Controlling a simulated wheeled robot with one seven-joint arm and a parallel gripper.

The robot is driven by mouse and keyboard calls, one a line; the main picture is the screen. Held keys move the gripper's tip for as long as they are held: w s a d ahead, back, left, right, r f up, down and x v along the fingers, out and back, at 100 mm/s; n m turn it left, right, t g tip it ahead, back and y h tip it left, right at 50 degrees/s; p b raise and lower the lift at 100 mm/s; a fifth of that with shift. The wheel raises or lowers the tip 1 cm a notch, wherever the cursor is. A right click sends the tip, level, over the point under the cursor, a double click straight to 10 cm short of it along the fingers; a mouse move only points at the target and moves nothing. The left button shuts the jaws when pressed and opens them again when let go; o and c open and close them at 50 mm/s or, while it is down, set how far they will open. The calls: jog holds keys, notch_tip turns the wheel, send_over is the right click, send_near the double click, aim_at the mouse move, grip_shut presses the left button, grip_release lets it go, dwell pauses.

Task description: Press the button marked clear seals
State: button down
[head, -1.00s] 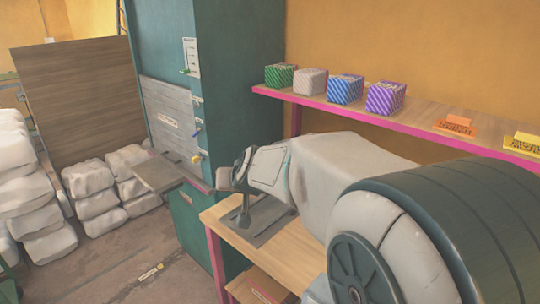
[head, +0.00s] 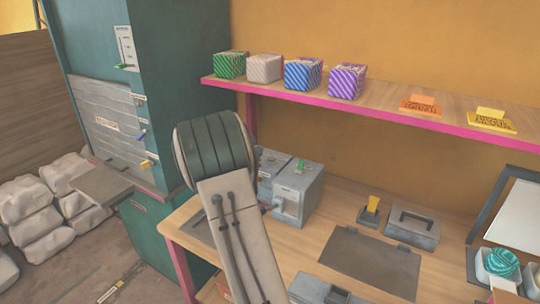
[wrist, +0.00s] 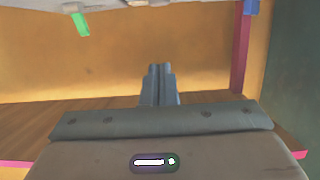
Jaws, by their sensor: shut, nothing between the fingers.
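No label reading clear seals is legible in either view, so I cannot tell which control it is. A grey box-shaped machine (head: 298,192) with a small green part (head: 300,166) on top stands on the bench, partly behind my arm. A teal cabinet (head: 165,95) at the left carries a green lever (head: 125,66), a blue one (head: 141,135) and a yellow one (head: 148,163). My gripper (wrist: 160,70) is shut and empty in the wrist view, with the orange wall behind it. A green piece (wrist: 80,24) shows at that view's upper left. In the head view my arm hides the gripper.
A pink-edged shelf (head: 385,106) holds green, grey, blue and purple striped boxes, plus orange (head: 421,107) and yellow (head: 492,118) pieces. On the bench (head: 315,243) lie a dark plate (head: 370,262), a yellow-handled tool (head: 372,208) and a grey case (head: 412,226).

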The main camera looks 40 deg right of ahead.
jog(key=shift+a, duration=0.1)
jog(key=p, duration=0.2)
send_over(270, 159)
jog(key=shift+s+a+f, duration=0.1)
jog(key=shift+s+f, duration=0.05)
jog(key=shift+f, duration=0.4)
jog(key=shift+s+a+f, duration=0.1)
jog(key=shift+s+f, duration=0.05)
jog(key=shift+f, duration=0.35)
jog(key=f, duration=0.1)
jog(key=f+p, duration=0.1)
jog(key=f, duration=0.1)
jog(key=shift+w+d+f, duration=0.1)
jog(key=shift+d, duration=0.1)
jog(key=shift+f, duration=0.55)
